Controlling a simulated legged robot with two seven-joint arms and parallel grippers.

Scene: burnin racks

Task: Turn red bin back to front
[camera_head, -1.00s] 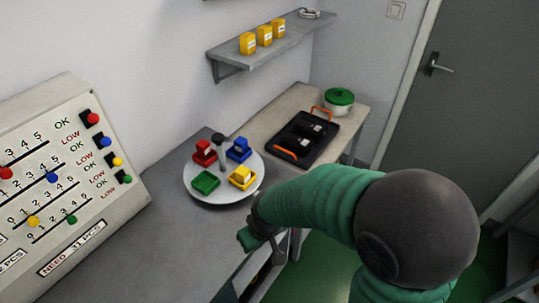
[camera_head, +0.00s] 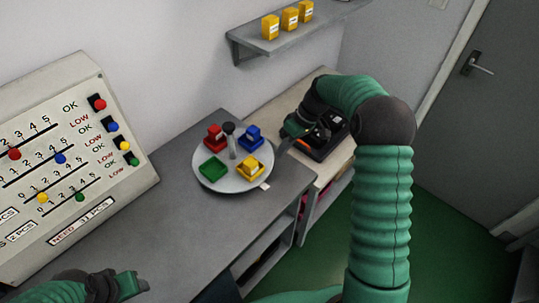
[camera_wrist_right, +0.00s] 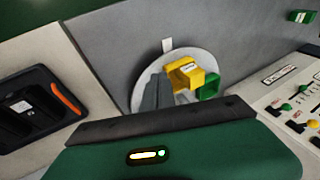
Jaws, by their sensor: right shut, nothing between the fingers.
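The red bin (camera_head: 214,139) stands on a round light-grey plate (camera_head: 212,184), at its back left, with red contents showing. The blue bin (camera_head: 252,137), yellow bin (camera_head: 249,170) and green bin (camera_head: 213,170) share the plate, around a dark-topped post (camera_head: 229,130). My right gripper (camera_head: 283,146) is shut and empty, just right of the plate. In the wrist view, the yellow bin (camera_wrist_right: 184,74) and green bin (camera_wrist_right: 208,88) show beyond the grey fingers (camera_wrist_right: 157,94); the red bin cannot be made out there. My left gripper (camera_head: 132,286) is low at the left, its jaws unclear.
A sloped panel (camera_head: 70,150) with coloured knobs stands at the left. A black tray with orange handles (camera_head: 325,150) lies behind my right wrist. A shelf (camera_head: 285,40) holds yellow containers. The grey bench top (camera_head: 165,230) in front of the plate is clear.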

